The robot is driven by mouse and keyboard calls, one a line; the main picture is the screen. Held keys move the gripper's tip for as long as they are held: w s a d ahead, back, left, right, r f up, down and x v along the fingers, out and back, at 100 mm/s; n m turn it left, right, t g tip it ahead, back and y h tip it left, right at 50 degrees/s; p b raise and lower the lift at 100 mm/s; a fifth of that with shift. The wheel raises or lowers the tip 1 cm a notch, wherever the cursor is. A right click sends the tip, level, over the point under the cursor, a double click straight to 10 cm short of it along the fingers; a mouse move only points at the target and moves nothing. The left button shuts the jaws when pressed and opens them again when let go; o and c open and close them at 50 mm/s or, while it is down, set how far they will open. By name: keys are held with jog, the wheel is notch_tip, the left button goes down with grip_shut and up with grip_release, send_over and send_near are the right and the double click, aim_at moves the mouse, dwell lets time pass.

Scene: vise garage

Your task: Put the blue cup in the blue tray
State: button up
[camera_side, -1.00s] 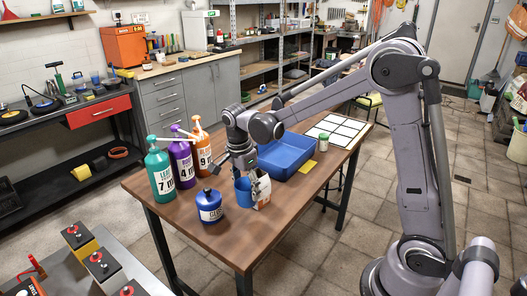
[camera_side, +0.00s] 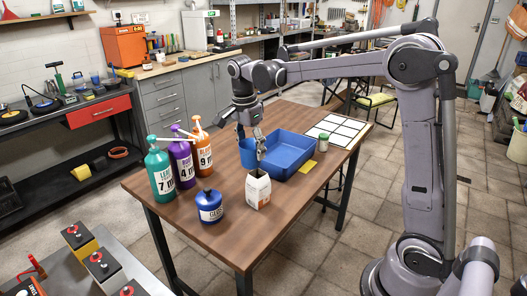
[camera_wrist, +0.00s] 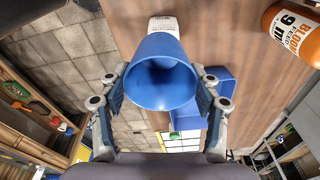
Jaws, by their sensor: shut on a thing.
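The blue cup (camera_side: 247,156) is held in my gripper (camera_side: 249,134), at the near left end of the blue tray (camera_side: 294,166). It looks raised off the table, but the side view does not show the height clearly. In the wrist view the cup (camera_wrist: 160,72) is between the two fingers of my gripper (camera_wrist: 162,92), with its open mouth facing the camera. The blue tray (camera_wrist: 221,92) shows partly behind the cup and right finger there. The visible inside of the tray looks empty.
A white carton (camera_side: 258,190) stands in front of the tray. A blue jar (camera_side: 209,206) and green, purple and orange pump bottles (camera_side: 181,163) stand to the left.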

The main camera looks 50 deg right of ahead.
jog(key=d, duration=2.2)
jog(key=s+d, duration=0.3)
jog(key=d, duration=0.5)
jog(key=s+d, duration=0.3)
jog(key=d, duration=0.5)
send_over(293, 157)
notch_tip(293, 157, down, 12)
jog(key=f, duration=0.1)
jog(key=shift+a+f, duration=0.1)
jog(key=shift+f, duration=1.65)
jog(key=shift+f, duration=0.1)
jog(key=o, duration=1)
